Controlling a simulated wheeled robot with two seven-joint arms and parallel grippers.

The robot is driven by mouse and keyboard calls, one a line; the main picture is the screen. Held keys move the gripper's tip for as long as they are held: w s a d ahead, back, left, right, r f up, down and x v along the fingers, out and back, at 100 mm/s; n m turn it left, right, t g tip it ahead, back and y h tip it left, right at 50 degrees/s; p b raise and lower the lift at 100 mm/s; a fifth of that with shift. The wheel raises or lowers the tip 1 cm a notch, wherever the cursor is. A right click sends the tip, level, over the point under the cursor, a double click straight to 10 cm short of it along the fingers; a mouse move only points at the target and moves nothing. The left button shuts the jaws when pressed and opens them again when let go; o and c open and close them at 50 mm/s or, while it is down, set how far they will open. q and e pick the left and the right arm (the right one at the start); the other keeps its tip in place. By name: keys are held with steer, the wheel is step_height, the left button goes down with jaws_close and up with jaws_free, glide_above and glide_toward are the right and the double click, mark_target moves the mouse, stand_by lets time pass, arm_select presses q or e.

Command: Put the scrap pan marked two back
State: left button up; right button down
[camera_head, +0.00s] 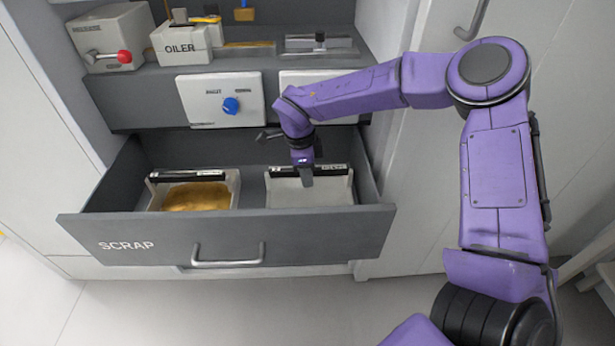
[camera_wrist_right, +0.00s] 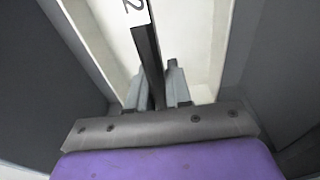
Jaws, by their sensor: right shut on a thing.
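The open grey drawer marked SCRAP (camera_head: 300,240) holds two pale pans side by side. The right-hand pan (camera_head: 335,195) looks empty and sits in the right part of the drawer. My right gripper (camera_head: 305,172) reaches down to its back edge, where a black handle bar runs. In the right wrist view, my right gripper (camera_wrist_right: 158,88) is shut on the black handle (camera_wrist_right: 147,50) of a pan (camera_wrist_right: 198,35) with a white label bearing a 2. Whether the pan touches the drawer floor is hard to tell. My left gripper is not in view.
The left-hand pan (camera_head: 236,186) holds a golden-brown material (camera_head: 196,197) and stands close by. Above the drawer are a white panel with a blue knob (camera_head: 230,105), an oiler box (camera_head: 182,43) and a box with a red knob (camera_head: 112,38). The floor in front is clear.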

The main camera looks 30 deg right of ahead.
steer(key=shift+w+d+f, duration=0.1)
steer(key=shift+f, duration=0.15)
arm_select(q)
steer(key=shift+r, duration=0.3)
arm_select(e)
steer(key=c, duration=1)
jaws_free()
steer(key=shift+c, duration=0.2)
steer(key=shift+f+b, duration=0.2)
steer(key=shift+b, duration=0.1)
steer(key=shift+f+b, duration=0.25)
steer(key=shift+b, duration=0.4)
steer(key=r+p, duration=0.1)
steer(key=r, duration=0.2)
steer(key=r+p, duration=0.1)
steer(key=r, duration=0.2)
steer(key=a+r+p, duration=0.1)
steer(key=r, duration=0.3)
steer(key=shift+p, duration=0.3)
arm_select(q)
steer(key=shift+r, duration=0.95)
arm_select(e)
steer(key=shift+a+r, duration=0.1)
steer(key=shift+r, duration=0.4)
